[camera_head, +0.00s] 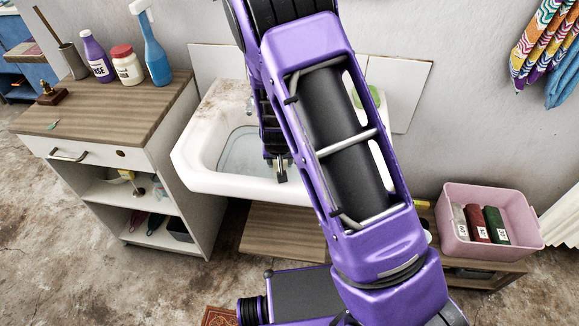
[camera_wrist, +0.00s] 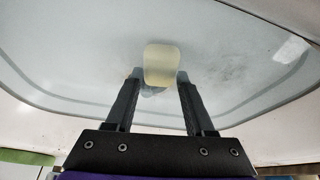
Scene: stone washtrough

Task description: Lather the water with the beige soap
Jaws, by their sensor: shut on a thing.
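The beige soap (camera_wrist: 160,62) is a pale rounded block between my fingertips in the wrist view. My gripper (camera_wrist: 157,78) is shut on it, with one dark finger on each side. In the head view my gripper (camera_head: 281,172) points down into the white washtrough (camera_head: 196,166), near its front wall. The water (camera_head: 243,150) lies in the basin as a grey-blue surface, and it also shows in the wrist view (camera_wrist: 90,70). I see no clear foam on it. I cannot tell whether the soap touches the water. My arm hides the right part of the trough.
A wooden-topped cabinet (camera_head: 110,105) stands left, bearing a purple bottle (camera_head: 98,56), a white jar with a red lid (camera_head: 126,65) and a blue spray bottle (camera_head: 152,45). A green object (camera_head: 366,97) sits at the trough's back right. A pink bin (camera_head: 488,207) stands right.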

